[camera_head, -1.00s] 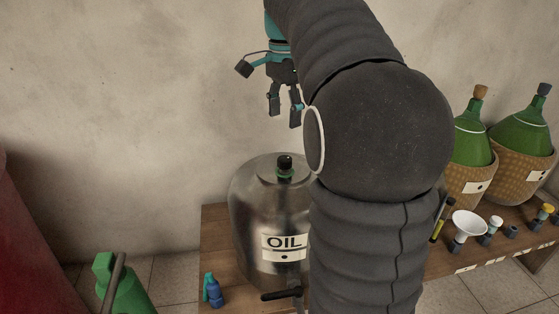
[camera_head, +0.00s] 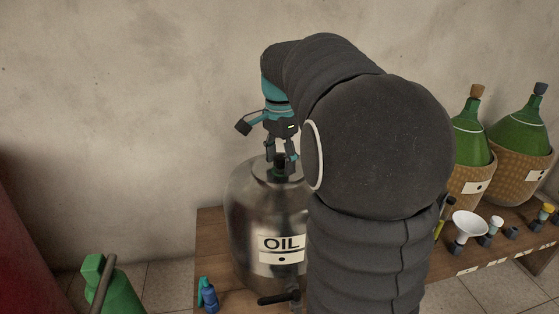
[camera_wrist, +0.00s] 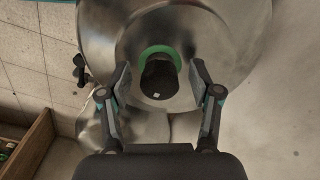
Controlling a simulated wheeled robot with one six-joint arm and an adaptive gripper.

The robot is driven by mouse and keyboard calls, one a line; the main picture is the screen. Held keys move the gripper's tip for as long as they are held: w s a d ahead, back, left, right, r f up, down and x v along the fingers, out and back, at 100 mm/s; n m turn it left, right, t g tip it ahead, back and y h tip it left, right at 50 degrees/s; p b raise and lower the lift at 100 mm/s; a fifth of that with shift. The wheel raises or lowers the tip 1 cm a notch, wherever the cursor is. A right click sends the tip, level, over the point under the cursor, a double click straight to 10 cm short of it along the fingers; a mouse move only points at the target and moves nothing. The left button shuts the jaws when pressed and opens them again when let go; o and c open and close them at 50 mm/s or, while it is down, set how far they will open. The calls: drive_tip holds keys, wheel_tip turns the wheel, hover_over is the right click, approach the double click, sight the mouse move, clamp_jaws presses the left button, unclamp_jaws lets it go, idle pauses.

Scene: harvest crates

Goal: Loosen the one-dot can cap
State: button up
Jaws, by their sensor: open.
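The steel oil can (camera_head: 250,215) stands on the wooden bench, with an "OIL" label and a one-dot tag on its front. Its dark cap (camera_head: 279,160) sits on top at the neck. In the wrist view the cap (camera_wrist: 160,80) shows as a black knob with a green ring (camera_wrist: 160,52) at its far side. My gripper (camera_head: 281,160) points down over the can, its fingers at the height of the cap. In the wrist view my gripper (camera_wrist: 160,78) is open, one finger on each side of the cap, with a gap on both sides.
Two green bottles in wicker (camera_head: 468,135) stand at the right, with a white funnel (camera_head: 468,224) and small caps before them. A blue bottle (camera_head: 208,295) stands left of the can's tap (camera_head: 280,297). A green can (camera_head: 115,290) is at lower left.

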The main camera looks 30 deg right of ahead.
drive_tip(key=shift+c, duration=0.2)
drive_tip(key=c, duration=1.1)
drive_tip(key=n+p, duration=0.2)
drive_tip(key=n, duration=0.1)
drive_tip(key=shift+r+n+p, duration=0.15)
drive_tip(key=shift+n+p, duration=0.25)
drive_tip(key=n+p, duration=0.2)
drive_tip(key=n, duration=0.3)
drive_tip(key=shift+s+d+n+p, duration=0.1)
drive_tip(key=shift+n+p, duration=0.2)
drive_tip(key=shift+p, duration=0.05)
drive_tip(key=n+p, duration=0.1)
drive_tip(key=n, duration=0.3)
drive_tip(key=shift+p, duration=0.4)
drive_tip(key=shift+d+f+n+p, duration=0.15)
drive_tip(key=shift+n+p, duration=0.5)
drive_tip(key=shift+n, duration=1.85)
drive_tip(key=shift+f, duration=0.1)
